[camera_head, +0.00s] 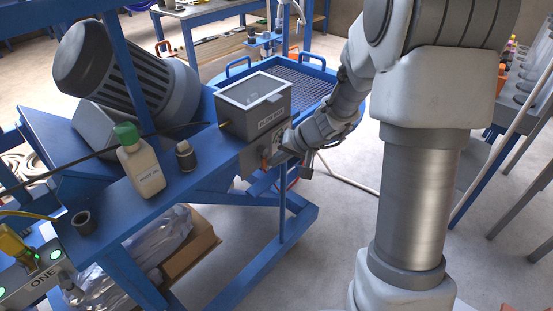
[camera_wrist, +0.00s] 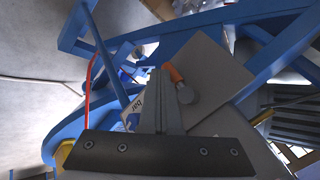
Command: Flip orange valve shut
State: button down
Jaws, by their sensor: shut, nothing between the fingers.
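The orange valve handle (camera_wrist: 175,73) shows in the wrist view, joined to a round grey hub (camera_wrist: 184,94) on a flat grey plate (camera_wrist: 215,65). My gripper (camera_wrist: 160,72) is shut and empty, with its fingertips just left of the orange handle. I cannot tell whether they touch it. In the head view the orange valve (camera_head: 265,161) is a small spot on the front of the grey panel below the grey box, partly hidden by my gripper (camera_head: 273,158). My arm reaches to it from the right.
The grey lidded box (camera_head: 254,104) sits above the valve on the blue frame (camera_head: 185,195). A white bottle with green cap (camera_head: 140,162) and a small dark cylinder (camera_head: 186,156) stand to its left. A blue mesh-bottomed tray (camera_head: 290,80) lies behind. Floor in front is open.

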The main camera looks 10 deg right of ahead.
jog(key=shift+s+a+r+m+g+y+p, duration=0.1)
jog(key=shift+s+a+m+g+y, duration=0.2)
jog(key=shift+m+g+y, duration=1.15)
jog(key=shift+s+a+r+m+g+y+p, duration=0.15)
jog(key=shift+a+m+g+y, duration=0.3)
jog(key=shift+y, duration=1.9)
jog(key=shift+s+a+m+g+y+p, duration=0.1)
jog(key=shift+s+a+m+g+y, duration=0.15)
jog(key=shift+m+g+y, duration=1.2)
jog(key=shift+f+n+t+y, duration=0.1)
jog(key=shift+n+t+y, duration=0.3)
jog(key=shift+t, duration=0.25)
